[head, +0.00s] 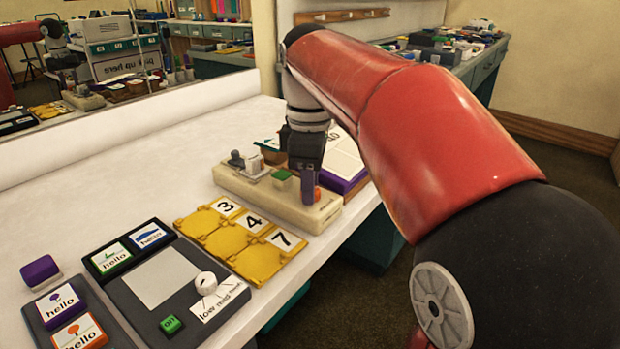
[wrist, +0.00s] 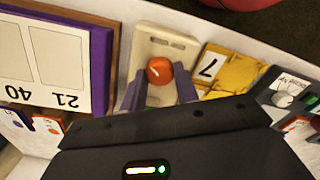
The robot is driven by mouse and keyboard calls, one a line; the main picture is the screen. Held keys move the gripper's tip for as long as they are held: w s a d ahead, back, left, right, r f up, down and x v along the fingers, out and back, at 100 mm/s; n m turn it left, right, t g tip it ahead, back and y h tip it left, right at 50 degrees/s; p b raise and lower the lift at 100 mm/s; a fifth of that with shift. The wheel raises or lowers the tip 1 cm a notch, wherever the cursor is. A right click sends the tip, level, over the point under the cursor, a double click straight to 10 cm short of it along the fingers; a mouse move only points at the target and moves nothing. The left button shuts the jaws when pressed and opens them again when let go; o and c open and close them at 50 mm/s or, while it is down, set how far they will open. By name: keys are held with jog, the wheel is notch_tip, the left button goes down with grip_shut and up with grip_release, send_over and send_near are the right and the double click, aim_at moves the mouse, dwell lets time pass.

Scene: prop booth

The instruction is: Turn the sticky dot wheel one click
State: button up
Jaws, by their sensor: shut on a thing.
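The wheel, an orange round knob with a white mark (wrist: 159,70), sits at the near end of a beige block (wrist: 150,43). In the wrist view it is between the two fingers of my gripper (wrist: 159,88), which is shut on it. In the head view my gripper (head: 307,184) points down at the block's near right end (head: 290,210), and a sliver of orange (head: 317,194) shows beside a purple finger. The wheel is mostly hidden there.
The block also carries a green button (head: 281,175), a white cube (head: 254,163) and a grey knob (head: 237,158). Yellow number tiles (head: 229,241) lie in front. A purple-edged board (head: 347,184) stands close behind. A dark panel (head: 200,325) lies nearer; white table is free at left.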

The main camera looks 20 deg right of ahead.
jog(key=n, duration=0.6)
jog(key=shift+n, duration=0.3)
dwell(0.5)
jog(key=o, duration=1)
jog(key=shift+c, duration=0.2)
notch_tip(320, 180, up, 8)
jog(key=shift+s+f, duration=0.1)
